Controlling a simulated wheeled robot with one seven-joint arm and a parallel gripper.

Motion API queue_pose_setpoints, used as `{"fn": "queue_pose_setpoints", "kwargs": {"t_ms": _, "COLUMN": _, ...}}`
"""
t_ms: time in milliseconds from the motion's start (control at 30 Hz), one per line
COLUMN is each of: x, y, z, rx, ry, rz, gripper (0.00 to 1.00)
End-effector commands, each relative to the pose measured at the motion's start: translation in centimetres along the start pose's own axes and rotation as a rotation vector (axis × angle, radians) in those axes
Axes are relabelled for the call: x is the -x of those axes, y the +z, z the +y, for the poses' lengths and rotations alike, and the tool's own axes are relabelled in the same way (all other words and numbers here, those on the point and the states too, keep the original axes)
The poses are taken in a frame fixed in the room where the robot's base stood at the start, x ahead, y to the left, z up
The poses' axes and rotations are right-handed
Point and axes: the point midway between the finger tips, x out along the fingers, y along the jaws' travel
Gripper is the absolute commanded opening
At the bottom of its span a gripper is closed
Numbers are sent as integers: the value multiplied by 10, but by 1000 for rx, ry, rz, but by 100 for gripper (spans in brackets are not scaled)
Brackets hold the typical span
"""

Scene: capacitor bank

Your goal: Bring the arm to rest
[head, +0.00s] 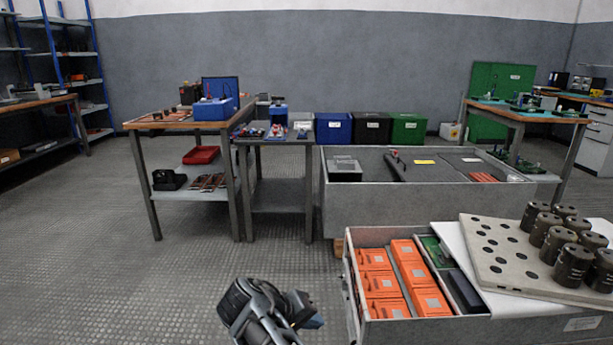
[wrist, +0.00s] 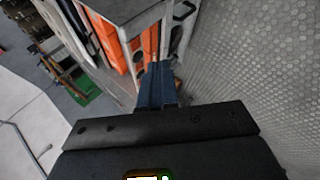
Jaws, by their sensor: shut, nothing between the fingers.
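My gripper (head: 314,322) shows at the bottom centre of the head view, at the end of my folded grey and black arm. It is left of the open grey drawer (head: 350,290) and apart from it in that view. In the wrist view the dark blue fingers (wrist: 159,68) are together with nothing between them. They point toward the drawer's grey metal edge and orange boxes; the exact gap is hard to tell. Patterned floor fills the right of the wrist view.
The drawer holds orange boxes (head: 380,285). A perforated board (head: 500,262) with several dark capacitors (head: 573,266) lies on its right. Behind stand a grey bin (head: 400,205), a wooden-topped bench (head: 165,122) and coloured crates (head: 333,128). Floor (head: 100,270) at left is clear.

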Motion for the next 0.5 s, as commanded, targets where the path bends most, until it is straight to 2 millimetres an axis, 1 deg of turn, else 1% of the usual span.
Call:
{"fn": "queue_pose_setpoints", "kwargs": {"t_ms": 33, "x": -6, "y": 5, "z": -4, "rx": 2, "ry": -9, "rz": 1, "gripper": 0}}
{"fn": "queue_pose_setpoints", "kwargs": {"t_ms": 333, "x": -26, "y": 27, "z": -24, "rx": 7, "ry": -62, "rz": 35, "gripper": 0}}
{"fn": "queue_pose_setpoints", "kwargs": {"t_ms": 500, "x": -44, "y": 50, "z": -43, "rx": 7, "ry": -112, "rz": 64, "gripper": 0}}
